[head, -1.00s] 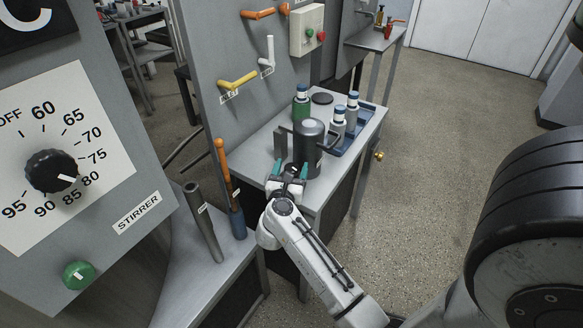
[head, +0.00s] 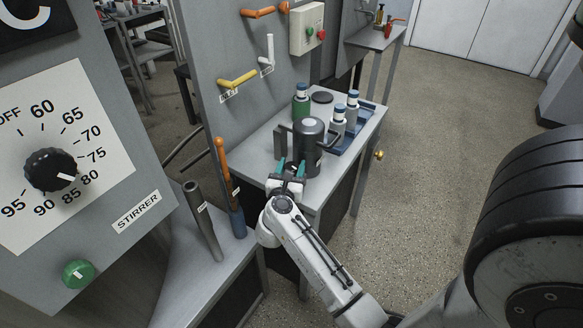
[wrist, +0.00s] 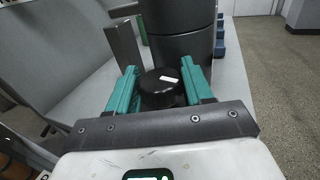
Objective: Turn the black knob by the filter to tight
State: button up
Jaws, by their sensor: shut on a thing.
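The black knob (wrist: 158,92) sits at the near foot of the dark grey filter cylinder (wrist: 182,45) in the wrist view. A short white mark on its top points toward the right. My gripper (wrist: 162,72) has its two teal fingers on either side of the knob and is shut on it. In the head view my gripper (head: 291,168) is at the near side of the filter (head: 309,158), and the knob is mostly hidden there. I cannot read any tight label.
A blue tray (head: 368,122) with several bottles stands behind the filter. A flat grey post (head: 280,142) stands left of it. An orange-handled tool (head: 222,165) and a grey rod (head: 203,222) stand on the bench at left. Open floor lies to the right.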

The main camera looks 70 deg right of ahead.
jog(key=shift+m+g+b, duration=0.3)
jog(key=shift+g+b, duration=0.05)
jog(key=shift+g, duration=0.15)
jog(key=m+g+b, duration=0.1)
jog(key=g+b, duration=0.1)
jog(key=m+g+b, duration=0.3)
jog(key=g+b, duration=0.1)
jog(key=shift+w+f+m+g+y, duration=0.1)
jog(key=shift+f+m+g+y, duration=0.2)
jog(key=shift+f+g, duration=0.1)
jog(key=m+g+y+b, duration=0.2)
jog(key=g+b, duration=0.2)
jog(key=b, duration=0.1)
jog(key=shift+r+m, duration=0.1)
jog(key=shift+m, duration=0.3)
jog(key=m+g+y+b, duration=0.1)
jog(key=b, duration=0.1)
jog(key=shift+r+g+b, duration=0.15)
jog(key=shift+g+b, duration=0.15)
jog(key=shift+g, duration=0.1)
jog(key=shift+r, duration=0.1)
jog(key=shift+m+y, duration=0.3)
jog(key=o, duration=1)
jog(key=shift+c, duration=0.2)
jog(key=shift+r+p, duration=0.2)
jog(key=shift+p, duration=0.25)
